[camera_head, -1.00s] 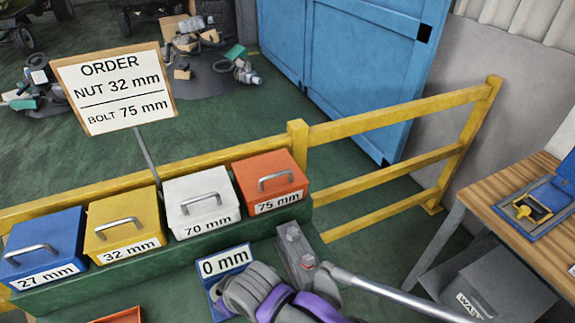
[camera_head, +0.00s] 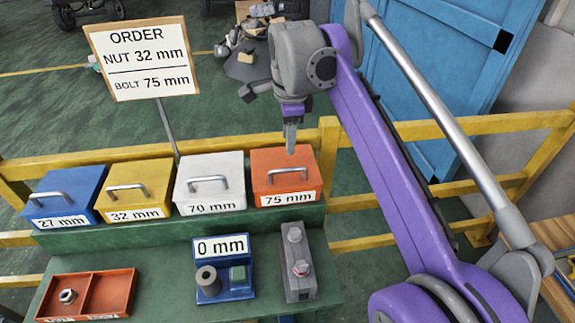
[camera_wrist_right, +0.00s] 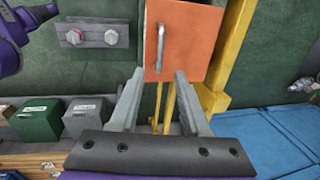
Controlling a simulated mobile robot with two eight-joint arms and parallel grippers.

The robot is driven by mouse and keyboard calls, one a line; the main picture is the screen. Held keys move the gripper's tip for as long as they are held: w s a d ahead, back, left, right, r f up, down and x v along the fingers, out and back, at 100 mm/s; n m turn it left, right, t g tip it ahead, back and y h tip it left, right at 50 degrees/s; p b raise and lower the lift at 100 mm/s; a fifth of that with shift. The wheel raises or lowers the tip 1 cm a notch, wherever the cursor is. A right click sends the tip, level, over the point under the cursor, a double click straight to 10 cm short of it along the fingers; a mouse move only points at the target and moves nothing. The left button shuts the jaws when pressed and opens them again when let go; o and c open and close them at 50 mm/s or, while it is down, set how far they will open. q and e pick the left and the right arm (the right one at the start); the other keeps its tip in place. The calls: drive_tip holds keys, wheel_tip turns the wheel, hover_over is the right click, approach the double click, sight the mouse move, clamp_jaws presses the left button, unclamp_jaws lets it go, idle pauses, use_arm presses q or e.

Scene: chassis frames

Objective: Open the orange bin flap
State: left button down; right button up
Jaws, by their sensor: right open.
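The orange bin (camera_head: 286,196), labelled 75 mm, stands at the right end of the bin row in the head view. Its top flap (camera_head: 284,163) is shut and carries a silver handle (camera_head: 286,173). In the right wrist view the orange flap (camera_wrist_right: 188,45) lies ahead, with the handle (camera_wrist_right: 160,52) upright in the picture. My right gripper (camera_head: 290,148) points down just above the flap's back part, apart from the handle. In the wrist view its two fingers (camera_wrist_right: 158,85) are spread and nothing is between them. My left gripper is not in view.
White (camera_head: 209,184), yellow (camera_head: 138,192) and blue (camera_head: 65,196) bins stand left of the orange one. A yellow rail (camera_head: 460,124) runs behind.

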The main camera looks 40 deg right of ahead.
sight(286, 169)
drive_tip(key=f, duration=0.3)
drive_tip(key=w+f, duration=0.1)
drive_tip(key=f, duration=0.3)
drive_tip(key=w+f, duration=0.1)
drive_tip(key=f, duration=0.2)
drive_tip(key=shift+d+f+b, duration=0.2)
drive_tip(key=shift+d+b, duration=0.2)
clamp_jaws()
idle(0.9)
